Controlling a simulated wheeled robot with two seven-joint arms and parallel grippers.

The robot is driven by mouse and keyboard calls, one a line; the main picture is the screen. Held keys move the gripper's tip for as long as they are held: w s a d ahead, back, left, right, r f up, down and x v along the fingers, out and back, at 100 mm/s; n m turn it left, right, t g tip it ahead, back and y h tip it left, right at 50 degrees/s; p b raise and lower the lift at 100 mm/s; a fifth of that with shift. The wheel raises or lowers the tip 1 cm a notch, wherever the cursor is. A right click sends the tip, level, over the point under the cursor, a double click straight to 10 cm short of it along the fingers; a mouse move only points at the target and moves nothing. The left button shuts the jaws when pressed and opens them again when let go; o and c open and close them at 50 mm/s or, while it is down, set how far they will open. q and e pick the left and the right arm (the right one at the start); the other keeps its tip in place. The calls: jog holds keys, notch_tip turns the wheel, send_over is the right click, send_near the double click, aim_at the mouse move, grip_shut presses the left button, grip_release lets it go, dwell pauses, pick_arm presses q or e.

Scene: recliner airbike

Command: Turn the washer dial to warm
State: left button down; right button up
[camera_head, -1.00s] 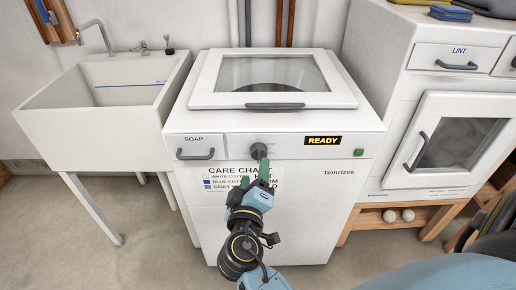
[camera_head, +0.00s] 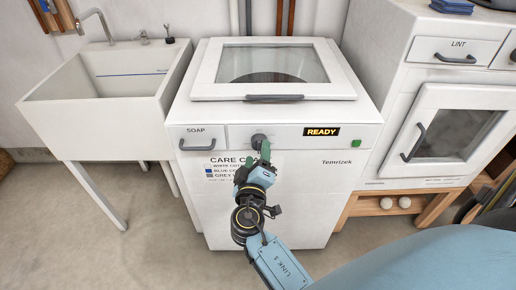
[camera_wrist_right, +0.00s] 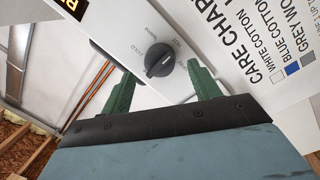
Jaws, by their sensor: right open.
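The washer (camera_head: 330,170) stands in the middle of the head view. Its dark round dial (camera_head: 259,141) is on the front panel, between the soap drawer and the lit READY display. In the right wrist view the dial (camera_wrist_right: 160,60) has a pale pointer line and small printed labels around it, one reading COLD. My right gripper (camera_head: 254,158) is at the dial. In the wrist view its two green fingertips (camera_wrist_right: 161,78) are open, one on each side of the dial, with visible gaps. I cannot tell how deep they reach. My left gripper is out of view.
A white sink (camera_head: 95,125) stands left of the washer. A white cabinet (camera_head: 400,100) with a LINT drawer and glass door stands right. The care chart (camera_head: 222,170) is on the washer front, partly covered by my arm. The green button (camera_head: 356,143) is right of the display.

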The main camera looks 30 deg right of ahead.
aim_at(257, 140)
jog(key=x, duration=0.2)
jog(key=shift+w+d, duration=0.2)
jog(key=shift+w, duration=0.05)
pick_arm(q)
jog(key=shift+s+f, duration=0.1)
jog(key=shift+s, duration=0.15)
pick_arm(e)
jog(key=shift+w+d, duration=0.1)
jog(key=shift+c, duration=0.3)
jog(key=c, duration=0.9)
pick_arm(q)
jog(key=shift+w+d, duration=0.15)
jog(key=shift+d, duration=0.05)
